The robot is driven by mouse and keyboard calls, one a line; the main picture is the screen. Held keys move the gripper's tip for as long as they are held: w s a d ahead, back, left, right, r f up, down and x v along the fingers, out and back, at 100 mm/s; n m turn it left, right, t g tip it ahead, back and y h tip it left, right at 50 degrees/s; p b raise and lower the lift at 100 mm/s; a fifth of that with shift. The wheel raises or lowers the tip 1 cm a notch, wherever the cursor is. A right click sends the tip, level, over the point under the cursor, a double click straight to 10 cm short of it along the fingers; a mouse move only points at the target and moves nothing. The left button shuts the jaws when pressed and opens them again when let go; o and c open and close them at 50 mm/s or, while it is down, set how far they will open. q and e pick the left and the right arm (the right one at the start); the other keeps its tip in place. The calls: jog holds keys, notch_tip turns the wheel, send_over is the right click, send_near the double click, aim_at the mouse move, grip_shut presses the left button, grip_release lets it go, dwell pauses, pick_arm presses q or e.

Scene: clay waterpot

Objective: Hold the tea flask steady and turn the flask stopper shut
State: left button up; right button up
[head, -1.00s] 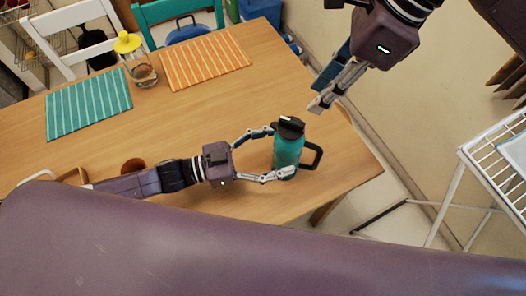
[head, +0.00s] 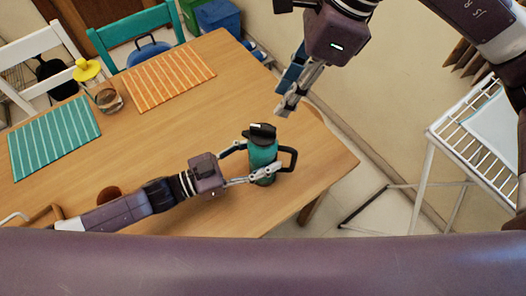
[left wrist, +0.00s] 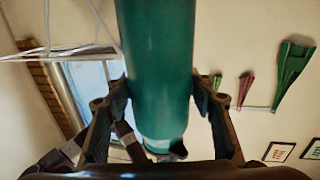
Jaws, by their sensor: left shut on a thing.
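The tea flask (head: 262,153) is teal and stands upright near the table's right end, its black handle to the right. The black flask stopper (head: 261,133) sits on its top. My left gripper (head: 246,163) is shut around the flask's body from the left, a finger on each side. In the left wrist view the teal flask (left wrist: 160,60) fills the middle between the two dark fingers. My right gripper (head: 284,100) is above and slightly right of the stopper, apart from it. Its fingers overlap in view, so their gap is unclear.
The wooden table (head: 170,125) has bare room left of the flask. Teal (head: 55,135) and orange (head: 168,78) striped mats, a glass (head: 109,98) and a yellow-topped item (head: 87,70) are farther back. A white wire rack (head: 470,150) stands right, beyond the table's edge.

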aim_at(263, 127)
jog(key=shift+a+r+h, duration=0.3)
jog(key=shift+a+r, duration=0.05)
jog(key=shift+a, duration=0.15)
jog(key=a+f+h, duration=0.1)
jog(key=f, duration=0.2)
jog(key=a+f+m+h, duration=0.1)
jog(key=f, duration=0.2)
jog(key=a+f+h, duration=0.1)
jog(key=f, duration=0.3)
jog(key=shift+m, duration=0.3)
grip_shut()
